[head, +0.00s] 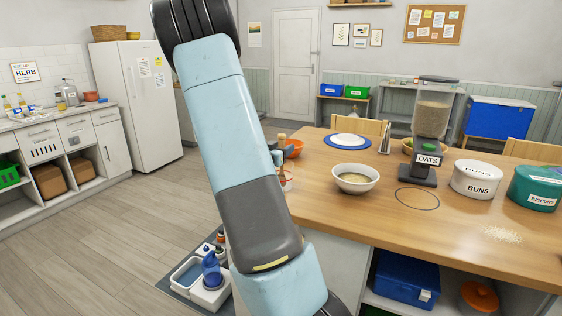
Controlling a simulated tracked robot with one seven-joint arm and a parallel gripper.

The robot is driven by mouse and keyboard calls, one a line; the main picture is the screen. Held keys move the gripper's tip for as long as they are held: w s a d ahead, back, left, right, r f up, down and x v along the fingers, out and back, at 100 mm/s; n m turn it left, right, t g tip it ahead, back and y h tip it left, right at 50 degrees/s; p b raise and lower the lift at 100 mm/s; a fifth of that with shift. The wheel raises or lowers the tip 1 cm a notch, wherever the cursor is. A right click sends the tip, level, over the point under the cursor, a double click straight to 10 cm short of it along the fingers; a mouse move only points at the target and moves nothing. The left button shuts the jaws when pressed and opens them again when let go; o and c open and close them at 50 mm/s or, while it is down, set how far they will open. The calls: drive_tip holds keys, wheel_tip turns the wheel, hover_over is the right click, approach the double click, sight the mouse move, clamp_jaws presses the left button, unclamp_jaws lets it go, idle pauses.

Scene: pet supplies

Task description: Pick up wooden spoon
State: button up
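I cannot make out a wooden spoon in the head view. My arm crosses the middle of the picture and hides part of the table's left end. A small brown thing (281,138) shows just right of my arm, beside an orange bowl (293,148); it is too small to tell what it is. A white bowl (355,187) with pale beige contents stands on the wooden table (345,215). My gripper is not in view.
An oats dispenser (432,115), a white buns tin (476,180) and a teal biscuits tin (538,188) stand on the table's right side. A white plate (350,141) lies at the back. Pet items, including a blue bottle (211,272), sit low at left. Open floor (100,235) lies left.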

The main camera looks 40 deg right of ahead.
clamp_jaws()
idle(0.6)
